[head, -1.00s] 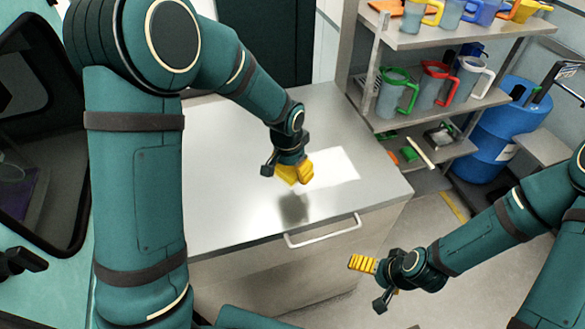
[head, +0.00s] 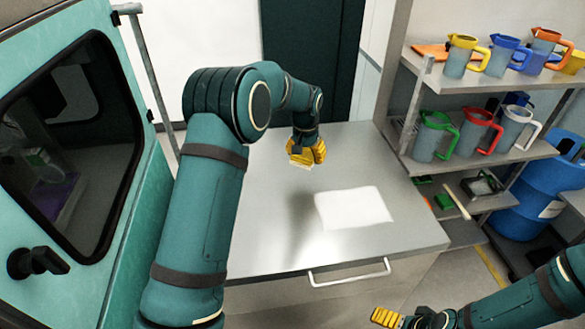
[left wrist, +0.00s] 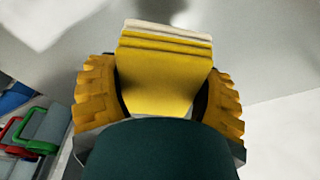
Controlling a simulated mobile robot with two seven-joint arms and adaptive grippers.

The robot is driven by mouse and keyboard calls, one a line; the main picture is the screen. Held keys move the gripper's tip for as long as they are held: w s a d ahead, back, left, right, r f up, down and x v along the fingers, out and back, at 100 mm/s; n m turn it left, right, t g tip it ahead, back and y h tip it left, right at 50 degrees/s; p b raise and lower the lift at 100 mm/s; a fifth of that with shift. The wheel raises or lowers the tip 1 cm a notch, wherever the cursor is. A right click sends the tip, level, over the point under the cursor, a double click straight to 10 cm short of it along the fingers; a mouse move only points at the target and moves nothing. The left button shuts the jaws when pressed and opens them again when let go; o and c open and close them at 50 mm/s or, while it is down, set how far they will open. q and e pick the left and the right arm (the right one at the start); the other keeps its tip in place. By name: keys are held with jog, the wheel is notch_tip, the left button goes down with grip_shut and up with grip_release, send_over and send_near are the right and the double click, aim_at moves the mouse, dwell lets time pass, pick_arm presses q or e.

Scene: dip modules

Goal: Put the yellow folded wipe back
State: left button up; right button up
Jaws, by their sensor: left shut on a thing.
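The yellow folded wipe (left wrist: 160,75) fills the middle of the left wrist view, with stacked layers and a pale layer at its far edge. My left gripper (left wrist: 160,98) is shut on it, one finger at each side.
A white rectangular patch (head: 353,207) lies on the counter, right of my left gripper. A rack at the right holds several coloured-handled jugs, including a green one (head: 432,137). A blue drum (head: 548,190) stands beyond it. A teal cabinet (head: 150,215) borders the left.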

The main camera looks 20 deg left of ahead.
pick_arm(q)
jog(key=w+a+n+b, duration=0.1)
jog(key=w+a+n, duration=0.2)
jog(key=w+a, duration=0.3)
jog(key=shift+s+a+f, duration=0.15)
jog(key=shift+f, duration=1.35)
jog(key=shift+s+a+f, duration=0.15)
jog(key=shift+s+f, duration=0.05)
jog(key=shift+f, duration=1.25)
jog(key=shift+s+a+f, duration=0.15)
jog(key=shift+f, duration=1.35)
jog(key=shift+f, duration=0.15)
jog(key=o, duration=1.1)
jog(key=r, duration=0.4)
jog(key=s+r, duration=0.1)
jog(key=r, duration=0.7)
jog(key=shift+s+d+r, duration=0.15)
jog(key=shift+s, duration=0.2)
